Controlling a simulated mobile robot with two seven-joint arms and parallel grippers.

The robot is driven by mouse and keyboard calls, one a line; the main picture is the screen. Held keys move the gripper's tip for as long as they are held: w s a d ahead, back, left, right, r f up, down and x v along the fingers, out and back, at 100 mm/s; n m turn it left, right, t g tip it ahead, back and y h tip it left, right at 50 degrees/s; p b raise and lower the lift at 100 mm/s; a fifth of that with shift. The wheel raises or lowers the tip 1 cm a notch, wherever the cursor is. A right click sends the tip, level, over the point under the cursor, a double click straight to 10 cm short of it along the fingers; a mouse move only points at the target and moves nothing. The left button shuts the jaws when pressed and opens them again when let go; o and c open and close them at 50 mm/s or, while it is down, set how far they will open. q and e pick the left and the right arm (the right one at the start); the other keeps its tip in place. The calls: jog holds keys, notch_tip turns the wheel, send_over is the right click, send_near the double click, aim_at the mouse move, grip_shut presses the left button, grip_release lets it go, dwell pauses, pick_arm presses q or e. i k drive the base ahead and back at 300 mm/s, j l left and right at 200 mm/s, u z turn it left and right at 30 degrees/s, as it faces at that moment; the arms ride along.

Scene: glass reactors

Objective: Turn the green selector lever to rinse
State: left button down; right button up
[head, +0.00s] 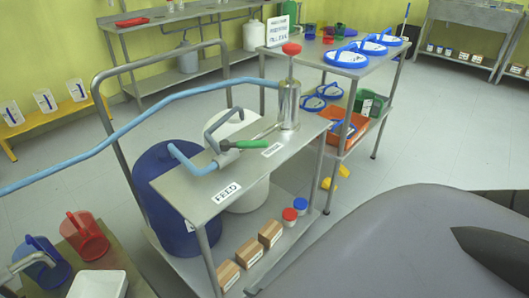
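The green selector lever (252,144) is on a valve (226,147) on top of a grey metal cart (190,187). Its green grip points right from the valve, and its tip is close to a small white label (272,149) whose text is too small to read. A second label reading FEED (226,193) is on the cart's front left edge, away from the grip. Blue and grey pipes meet at the valve, and a metal rod runs from it to a steel pump cylinder (289,105) with a red knob. Neither gripper shows in the head view.
A blue hose (110,138) crosses above the floor at left. A shelf with blue-rimmed lids (346,58) stands behind.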

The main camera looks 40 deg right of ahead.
aim_at(225, 145)
jog(key=i+j+z, duration=0.1)
jog(key=z, duration=1.05)
